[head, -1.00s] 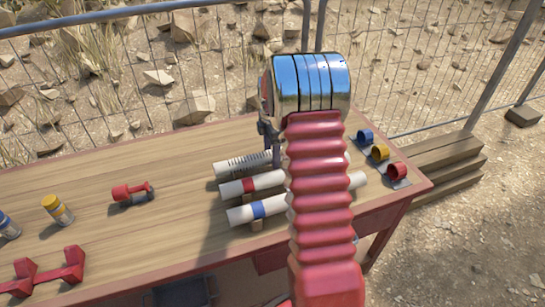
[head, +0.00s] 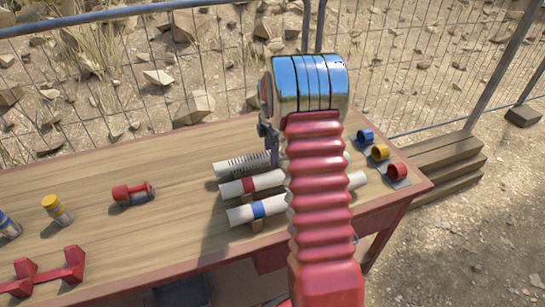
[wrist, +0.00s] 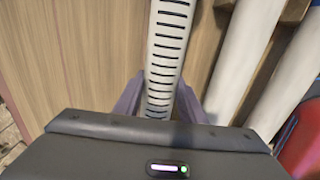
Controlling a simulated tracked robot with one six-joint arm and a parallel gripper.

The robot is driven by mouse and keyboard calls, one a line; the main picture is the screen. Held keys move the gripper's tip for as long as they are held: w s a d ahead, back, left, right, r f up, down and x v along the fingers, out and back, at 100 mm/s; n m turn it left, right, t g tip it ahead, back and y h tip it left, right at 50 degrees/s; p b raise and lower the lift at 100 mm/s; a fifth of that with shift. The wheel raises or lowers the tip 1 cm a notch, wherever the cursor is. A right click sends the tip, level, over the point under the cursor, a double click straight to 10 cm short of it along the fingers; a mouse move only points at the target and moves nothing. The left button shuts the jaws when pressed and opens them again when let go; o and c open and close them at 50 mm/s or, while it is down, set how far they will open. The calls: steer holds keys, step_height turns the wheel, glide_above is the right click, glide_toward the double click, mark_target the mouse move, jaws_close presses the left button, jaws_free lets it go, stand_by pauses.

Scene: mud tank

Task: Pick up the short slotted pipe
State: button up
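The short slotted pipe (head: 243,163) is white with dark slots and lies on the bench at the back of a row of pipes. In the wrist view it (wrist: 169,40) runs up the middle of the picture. My gripper (head: 271,143) is at the right part of this pipe, partly hidden by my arm. In the wrist view my gripper (wrist: 161,88) has one purple-grey finger on each side of the pipe, open around it. Contact is hard to judge. The pipe's right end is hidden in the head view.
A red-banded pipe (head: 264,181) and a blue-banded pipe (head: 266,208) lie close in front. Blue (head: 364,136), yellow (head: 380,153) and red (head: 397,171) rings stand at the right. A red object (head: 132,192) lies left on open bench.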

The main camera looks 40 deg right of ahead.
steer(key=c, duration=0.8)
step_height(320, 180, up, 10)
steer(key=shift+r, duration=0.1)
stand_by(0.3)
stand_by(0.5)
